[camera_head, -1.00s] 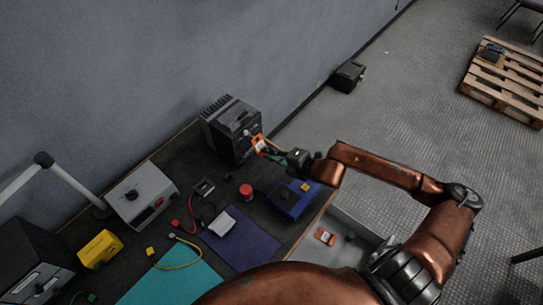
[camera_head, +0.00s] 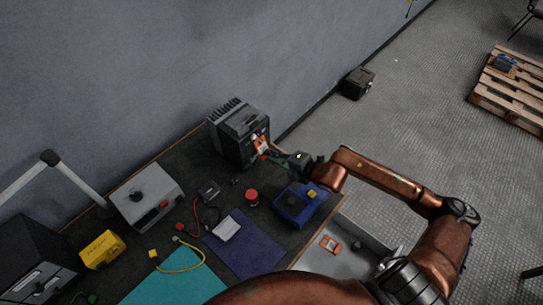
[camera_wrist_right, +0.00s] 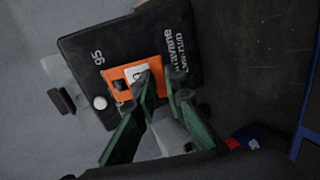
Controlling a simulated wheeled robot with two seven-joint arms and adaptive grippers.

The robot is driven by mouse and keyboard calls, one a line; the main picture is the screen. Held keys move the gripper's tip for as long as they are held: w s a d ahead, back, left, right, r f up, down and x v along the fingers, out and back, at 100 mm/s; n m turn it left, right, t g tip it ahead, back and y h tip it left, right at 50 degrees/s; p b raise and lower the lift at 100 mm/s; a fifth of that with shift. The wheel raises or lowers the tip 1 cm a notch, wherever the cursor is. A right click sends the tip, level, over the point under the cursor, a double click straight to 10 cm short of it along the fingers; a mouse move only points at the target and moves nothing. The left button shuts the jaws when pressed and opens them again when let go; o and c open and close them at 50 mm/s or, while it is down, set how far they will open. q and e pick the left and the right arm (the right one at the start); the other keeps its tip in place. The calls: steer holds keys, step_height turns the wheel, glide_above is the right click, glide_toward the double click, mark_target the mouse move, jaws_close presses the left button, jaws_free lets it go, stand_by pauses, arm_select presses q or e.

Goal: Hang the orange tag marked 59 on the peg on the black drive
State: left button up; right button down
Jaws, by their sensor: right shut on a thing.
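The black drive (camera_head: 237,138) stands at the table's far end, its front also filling the wrist view (camera_wrist_right: 185,85). My right gripper (camera_head: 270,152), with green fingers (camera_wrist_right: 160,82), is shut on the orange tag (camera_head: 261,143). The tag is held at the drive's front face; in the wrist view the orange tag (camera_wrist_right: 113,75) overlaps that face, with a dark square opening and a white label partly behind a finger. I cannot read its number or tell whether it touches the drive. A pale round knob or peg end (camera_wrist_right: 100,103) shows beside the tag's edge. My left gripper is not in view.
A blue box (camera_head: 296,207) and a red cylinder (camera_head: 252,196) stand near the drive. A grey device (camera_head: 147,195) and a yellow box (camera_head: 102,250) stand left. Another orange tag (camera_head: 331,243) lies in a grey tray at the table's edge.

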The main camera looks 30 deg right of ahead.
steer(key=c, duration=1.9)
jaws_free()
steer(key=shift+s, duration=0.1)
steer(key=v, duration=1.2)
